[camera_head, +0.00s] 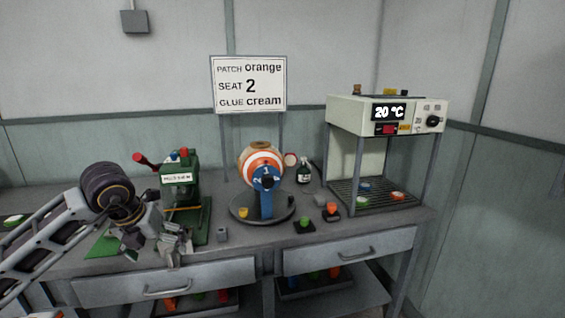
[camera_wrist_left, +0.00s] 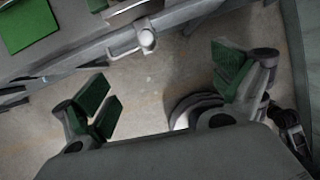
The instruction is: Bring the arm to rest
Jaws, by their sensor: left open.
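My left arm (camera_head: 35,248) reaches in from the left in the head view. My left gripper (camera_head: 172,246) hangs at the front edge of the workbench, in front of the green press (camera_head: 178,195). In the left wrist view the left gripper (camera_wrist_left: 165,90) is open, its green-padded fingers wide apart. Nothing is between them; floor and the bench front show beyond. My right gripper is in neither view.
An orange-and-white ball (camera_head: 252,160) sits on a blue stand on a round base (camera_head: 240,214). A sign (camera_head: 249,84) reads orange, 2, cream. A heater (camera_head: 352,116) reading 20 °C stands at right. A drawer handle (camera_wrist_left: 135,42) is near the gripper.

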